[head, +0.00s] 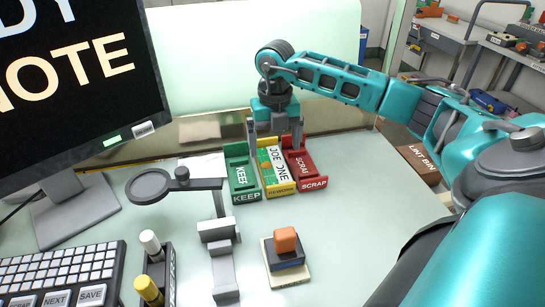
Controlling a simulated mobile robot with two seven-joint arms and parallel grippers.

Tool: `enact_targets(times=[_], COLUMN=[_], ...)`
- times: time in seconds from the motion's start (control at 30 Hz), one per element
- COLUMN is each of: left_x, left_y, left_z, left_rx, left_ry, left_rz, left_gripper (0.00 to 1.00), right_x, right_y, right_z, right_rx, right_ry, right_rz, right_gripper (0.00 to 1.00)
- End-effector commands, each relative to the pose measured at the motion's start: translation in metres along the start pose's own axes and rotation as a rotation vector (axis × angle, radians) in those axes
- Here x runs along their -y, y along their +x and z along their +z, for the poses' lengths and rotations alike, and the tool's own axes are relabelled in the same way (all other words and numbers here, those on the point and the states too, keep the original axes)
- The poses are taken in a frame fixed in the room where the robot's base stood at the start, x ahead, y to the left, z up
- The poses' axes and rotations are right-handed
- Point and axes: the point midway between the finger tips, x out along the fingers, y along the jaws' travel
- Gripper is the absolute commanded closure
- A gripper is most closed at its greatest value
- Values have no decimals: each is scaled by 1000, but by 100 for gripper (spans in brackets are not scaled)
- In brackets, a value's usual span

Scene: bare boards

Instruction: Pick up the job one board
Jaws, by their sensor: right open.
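The job one board (277,158), green with a white label reading "JOB ONE", lies in the yellow middle tray (281,189) at the back of the table. My right gripper (274,135) is over the back end of this tray, pointing down. Its two fingers are spread apart with nothing seen between them, one near the green tray's side and one near the red tray's side. Whether the fingertips touch anything is hard to tell. My left gripper is not in view.
A green KEEP tray (246,196) and a red SCRAP tray (313,184) flank the middle tray. A magnifier stand (222,262) and an orange block (286,239) on stacked pads stand in front. A monitor (75,110) and keyboard (60,270) are left. The table's right side is clear.

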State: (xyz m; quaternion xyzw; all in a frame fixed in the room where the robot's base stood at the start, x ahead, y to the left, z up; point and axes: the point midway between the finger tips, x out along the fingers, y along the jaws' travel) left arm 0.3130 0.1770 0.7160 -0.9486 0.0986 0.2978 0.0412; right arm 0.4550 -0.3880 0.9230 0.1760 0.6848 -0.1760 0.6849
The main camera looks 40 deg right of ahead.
Motion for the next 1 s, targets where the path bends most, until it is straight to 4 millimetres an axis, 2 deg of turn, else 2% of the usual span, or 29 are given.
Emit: enact_targets(times=[0.3,0.63,1.0], left_x=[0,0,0], left_y=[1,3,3], left_z=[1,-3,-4], left_rx=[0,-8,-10], left_ry=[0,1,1], left_rz=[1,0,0], left_gripper=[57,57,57], right_x=[-3,-3,-3], right_y=[44,50,49], right_z=[1,2,2], right_rx=[-2,0,0], right_ry=[2,0,1], right_rz=[-1,0,0], right_gripper=[4,5,41])
